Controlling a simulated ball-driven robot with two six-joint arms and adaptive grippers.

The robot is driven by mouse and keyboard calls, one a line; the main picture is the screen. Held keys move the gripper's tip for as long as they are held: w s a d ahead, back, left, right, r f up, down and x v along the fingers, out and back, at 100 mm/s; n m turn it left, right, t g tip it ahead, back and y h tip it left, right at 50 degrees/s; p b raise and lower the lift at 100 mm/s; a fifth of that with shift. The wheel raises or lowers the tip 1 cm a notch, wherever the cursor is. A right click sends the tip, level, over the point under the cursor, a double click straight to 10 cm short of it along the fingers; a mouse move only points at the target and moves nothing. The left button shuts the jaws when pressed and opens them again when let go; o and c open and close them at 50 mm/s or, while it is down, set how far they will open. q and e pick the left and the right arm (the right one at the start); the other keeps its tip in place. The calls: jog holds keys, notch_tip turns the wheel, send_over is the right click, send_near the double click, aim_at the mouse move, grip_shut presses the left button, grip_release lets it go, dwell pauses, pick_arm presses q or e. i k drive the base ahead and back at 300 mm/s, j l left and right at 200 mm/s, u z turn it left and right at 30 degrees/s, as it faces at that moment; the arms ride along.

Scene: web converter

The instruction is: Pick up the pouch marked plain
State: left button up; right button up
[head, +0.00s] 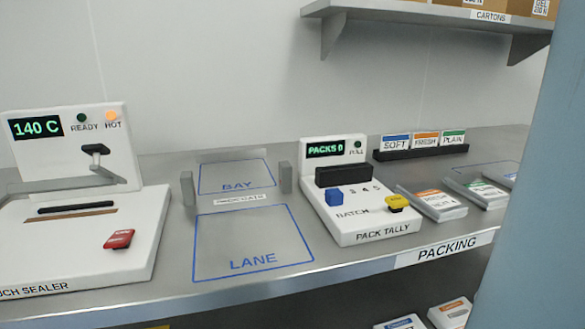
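A pouch with a green band (484,191) lies flat on the steel counter at the right, beside a pouch with an orange band. Its lettering is too small to read, and its right end is close to a large blue-grey shape at the picture's right. In a black rack behind, an upright green-banded pack (453,138) reads PLAIN, next to packs reading FRESH (425,140) and SOFT (396,143). Neither of my grippers is in view.
The orange-banded pouch (436,202) lies left of the green one. A pack tally box (370,224) stands left of them, then a marked lane (251,244) and a pouch sealer (70,235) showing 140 C and HOT. A shelf (420,14) hangs above. The blue-grey shape blocks the far right.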

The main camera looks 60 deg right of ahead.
aim_at(477, 190)
jog(key=z, duration=2.95)
